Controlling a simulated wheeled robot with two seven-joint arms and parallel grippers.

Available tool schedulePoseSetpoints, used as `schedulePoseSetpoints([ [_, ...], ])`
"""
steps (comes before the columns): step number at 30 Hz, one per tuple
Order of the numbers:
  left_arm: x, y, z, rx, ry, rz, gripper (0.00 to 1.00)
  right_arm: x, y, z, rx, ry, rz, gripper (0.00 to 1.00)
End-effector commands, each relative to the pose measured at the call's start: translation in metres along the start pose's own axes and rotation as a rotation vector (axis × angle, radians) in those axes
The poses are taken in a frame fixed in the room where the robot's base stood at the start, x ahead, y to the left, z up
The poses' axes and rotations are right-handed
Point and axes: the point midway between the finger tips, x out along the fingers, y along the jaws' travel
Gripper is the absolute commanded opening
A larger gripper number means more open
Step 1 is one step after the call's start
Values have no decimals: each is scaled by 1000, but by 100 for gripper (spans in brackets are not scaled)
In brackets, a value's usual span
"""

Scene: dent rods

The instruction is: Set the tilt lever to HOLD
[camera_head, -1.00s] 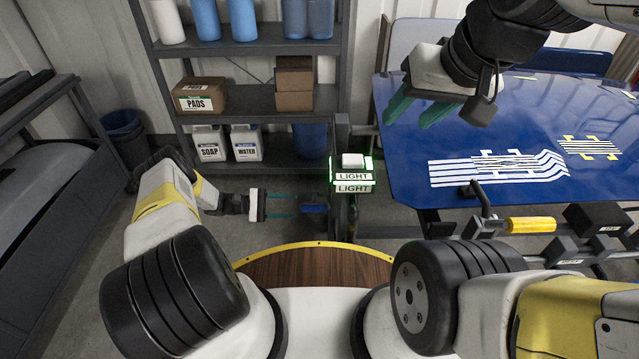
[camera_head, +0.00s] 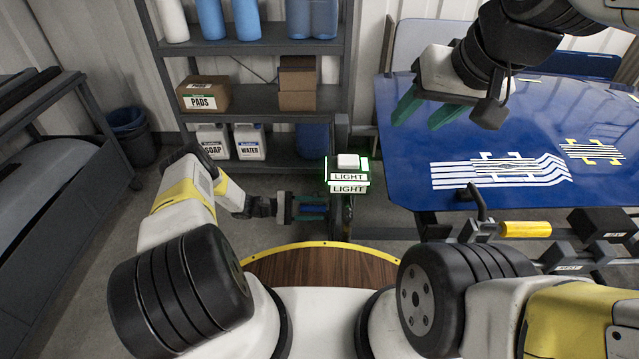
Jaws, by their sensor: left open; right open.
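A lever with a yellow grip (camera_head: 525,229) lies roughly level below the front edge of the blue panel, right of centre. A bent black handle (camera_head: 477,202) stands just left of it; I cannot tell which of them is the tilt lever. Black blocks with small labels (camera_head: 569,267) sit to the right, and their words are too small to read. My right gripper (camera_head: 425,112) is open and empty, above the panel's left part and apart from both handles. My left gripper (camera_head: 318,208) is open, low and left of the panel, near the light box post.
The blue panel (camera_head: 400,150) bears white stripes and yellow brackets. A light box labelled LIGHT (camera_head: 348,176) with a white button stands on a post left of it. Shelves (camera_head: 260,100) with boxes and bottles stand behind. A dark cart (camera_head: 40,200) is at the left.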

Motion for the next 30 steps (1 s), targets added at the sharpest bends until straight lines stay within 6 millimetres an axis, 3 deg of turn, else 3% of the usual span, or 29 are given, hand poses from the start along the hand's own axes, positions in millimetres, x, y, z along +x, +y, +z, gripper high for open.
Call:
schedulePoseSetpoints([
  [12,11,0,0,0,0,1,43,0,0,0,0,0,0,48],
  [19,10,0,0,0,0,1,0,0,0,0,0,0,0,48],
  [30,10,0,0,0,0,1,0,0,0,0,0,0,0,48],
])
